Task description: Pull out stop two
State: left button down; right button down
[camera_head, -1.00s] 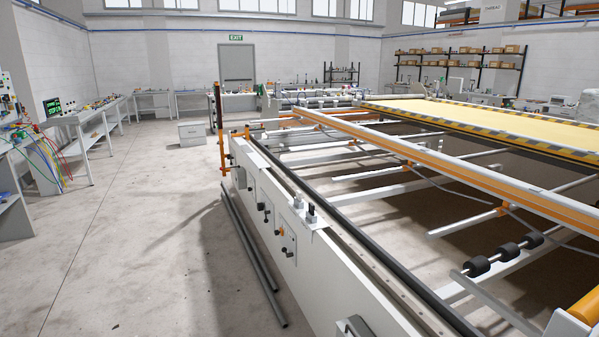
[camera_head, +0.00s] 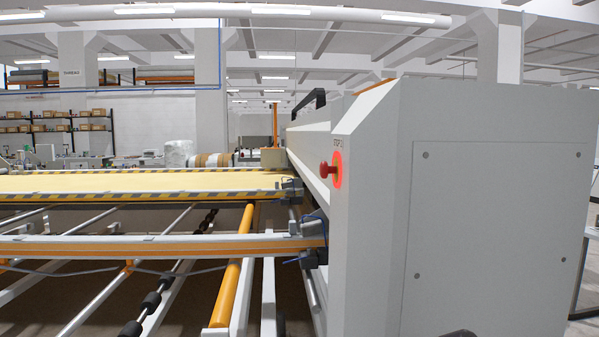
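A red mushroom-shaped stop button (camera_head: 327,170) sticks out to the left from the narrow face of a large light-grey machine housing (camera_head: 370,160), right of the middle in the head view. A bright red ring (camera_head: 339,169) glows around its base. A small label starting with "STOP" (camera_head: 341,142) is above it; its number is too small to read surely. Neither of my grippers is in view, and nothing touches the button.
The housing fills the right side, with a flat screwed panel (camera_head: 490,240). To its left are a rail with an orange stripe (camera_head: 170,246), a yellow bed with striped edges (camera_head: 130,184) and an orange roller (camera_head: 233,280). Shelves (camera_head: 55,128) stand far back left.

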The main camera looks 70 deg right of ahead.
aim_at(324, 170)
jog(key=i+j+z, duration=0.4)
jog(key=z, duration=0.15)
jog(key=j+z, duration=0.1)
jog(key=z, duration=2.15)
jog(key=j+u, duration=0.25)
jog(key=i+l, duration=0.05)
